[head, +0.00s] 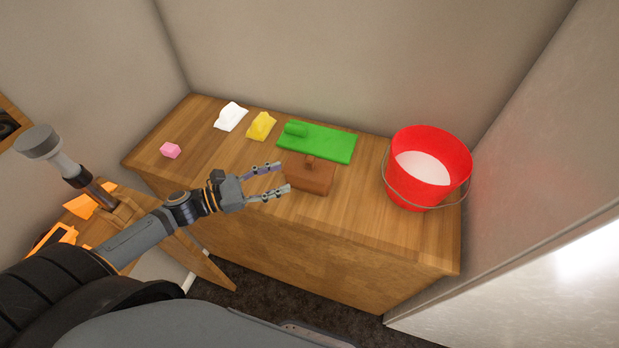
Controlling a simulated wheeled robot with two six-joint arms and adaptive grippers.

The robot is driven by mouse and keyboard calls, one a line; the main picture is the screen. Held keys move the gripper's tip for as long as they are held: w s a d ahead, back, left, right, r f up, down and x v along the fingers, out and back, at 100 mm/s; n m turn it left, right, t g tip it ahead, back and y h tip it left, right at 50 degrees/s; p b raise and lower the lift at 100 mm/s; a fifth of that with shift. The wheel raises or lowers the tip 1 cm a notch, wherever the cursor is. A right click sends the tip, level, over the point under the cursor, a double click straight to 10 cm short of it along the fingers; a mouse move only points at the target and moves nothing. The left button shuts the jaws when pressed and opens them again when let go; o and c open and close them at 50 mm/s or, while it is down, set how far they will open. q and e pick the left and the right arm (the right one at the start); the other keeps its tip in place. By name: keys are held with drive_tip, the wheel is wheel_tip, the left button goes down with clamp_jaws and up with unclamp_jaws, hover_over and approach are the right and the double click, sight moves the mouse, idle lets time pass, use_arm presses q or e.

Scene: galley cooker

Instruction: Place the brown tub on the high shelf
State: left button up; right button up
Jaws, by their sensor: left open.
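The brown tub (311,177) is a small box with a knob on its lid. It sits near the front edge of the wooden counter, in front of a green mat. My left gripper (284,178) is open, with its two fingers apart and pointing at the tub's left side. From this view I cannot tell whether a fingertip touches the tub. Nothing shows between the fingers. My right gripper is not in view, and I see no high shelf.
Walls close in behind and right.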

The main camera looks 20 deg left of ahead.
sight(310, 158)
use_arm(q)
drive_tip(key=w+n+b, duration=0.1)
drive_tip(key=w+t+b, duration=0.1)
drive_tip(key=b, duration=0.1)
drive_tip(key=shift+w+d+f+n, duration=0.15)
drive_tip(key=shift+w+d+n, duration=0.15)
drive_tip(key=shift+w+n, duration=0.1)
drive_tip(key=shift+r+b+x, duration=0.15)
drive_tip(key=shift+b+x, duration=0.05)
drive_tip(key=shift+x, duration=0.4)
drive_tip(key=shift+r+b+x, duration=0.15)
drive_tip(key=shift+b+x, duration=0.05)
drive_tip(key=shift+x, duration=0.45)
drive_tip(key=shift+d, duration=0.1)
drive_tip(key=shift+w+r, duration=0.1)
drive_tip(key=shift+w+d, duration=0.25)
drive_tip(key=shift+d, duration=0.05)
drive_tip(key=p+x, duration=0.1)
drive_tip(key=x, duration=0.2)
drive_tip(key=shift+w+d+r, duration=0.1)
drive_tip(key=shift+w, duration=0.05)
drive_tip(key=shift+w+d, duration=0.3)
drive_tip(key=shift+d, duration=0.1)
clamp_jaws()
